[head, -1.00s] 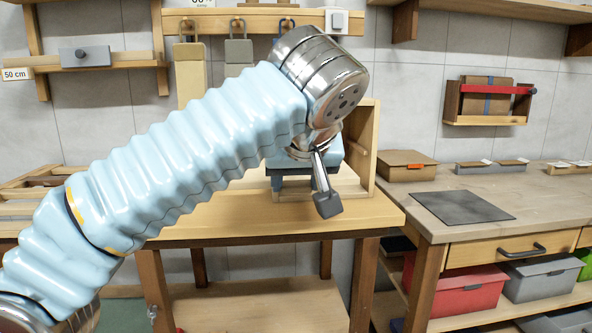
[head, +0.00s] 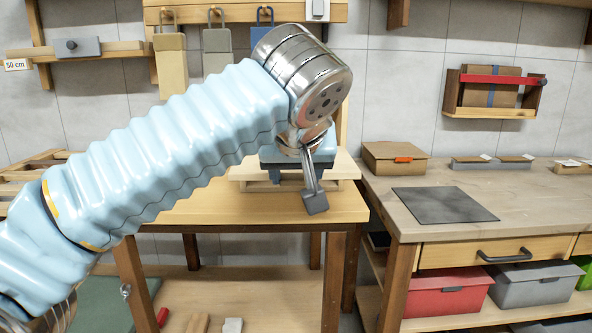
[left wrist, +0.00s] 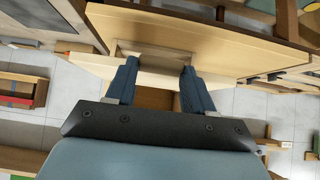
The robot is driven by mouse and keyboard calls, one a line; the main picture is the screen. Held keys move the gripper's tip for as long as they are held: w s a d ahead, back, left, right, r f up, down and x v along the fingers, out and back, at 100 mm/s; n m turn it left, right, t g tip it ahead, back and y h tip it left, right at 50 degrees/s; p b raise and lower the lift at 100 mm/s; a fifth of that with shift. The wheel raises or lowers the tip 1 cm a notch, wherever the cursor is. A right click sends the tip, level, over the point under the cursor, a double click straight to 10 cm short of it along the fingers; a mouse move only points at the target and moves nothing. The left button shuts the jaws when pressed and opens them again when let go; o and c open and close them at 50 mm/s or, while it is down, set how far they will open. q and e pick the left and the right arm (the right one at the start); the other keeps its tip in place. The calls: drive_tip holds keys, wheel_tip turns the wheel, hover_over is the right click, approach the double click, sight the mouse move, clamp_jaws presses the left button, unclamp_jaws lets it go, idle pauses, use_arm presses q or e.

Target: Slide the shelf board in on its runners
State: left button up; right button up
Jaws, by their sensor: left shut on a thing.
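My left gripper (left wrist: 160,88) shows in the left wrist view, with its two dark blue fingers apart on either side of a pale wooden piece, probably the shelf board (left wrist: 152,68). In the head view my left gripper (head: 285,172) hangs below the shiny wrist, low over the wooden table, mostly hidden by my arm. Pale wood (head: 345,168) shows around it there; I cannot tell how much is board and how much is its frame. The runners cannot be made out. My right gripper is out of view.
The wooden table (head: 200,212) has a clear front strip. A workbench (head: 430,178) with a dark mat (head: 443,205) and a cardboard box (head: 395,157) stands to the right. A red bin (head: 447,291) sits under the bench.

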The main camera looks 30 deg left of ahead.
use_arm(q)
drive_tip(key=shift+w+a+p, duration=0.2)
drive_tip(key=shift+w+a, duration=0.3)
drive_tip(key=shift+w, duration=0.25)
drive_tip(key=shift+w+a+p, duration=0.25)
drive_tip(key=shift+w+a, duration=0.25)
drive_tip(key=shift+w, duration=0.3)
drive_tip(key=shift+w+a+p, duration=0.2)
drive_tip(key=shift+w+a, duration=0.3)
drive_tip(key=shift+w, duration=0.25)
drive_tip(key=shift+w+a+p, duration=0.3)
drive_tip(key=shift+w+a, duration=0.15)
drive_tip(key=shift+w, duration=0.3)
drive_tip(key=shift+w+a+p, duration=0.35)
drive_tip(key=shift+w+a, duration=0.05)
drive_tip(key=shift+w, duration=0.35)
drive_tip(key=shift+w+a+p, duration=0.3)
drive_tip(key=shift+w+a, duration=0.15)
drive_tip(key=shift+w, duration=0.3)
drive_tip(key=shift+w+a, duration=0.75)
drive_tip(key=shift+w, duration=0.45)
drive_tip(key=shift+w+a, duration=0.75)
drive_tip(key=shift+w, duration=0.5)
drive_tip(key=shift+w+a, duration=0.75)
drive_tip(key=shift+w, duration=0.45)
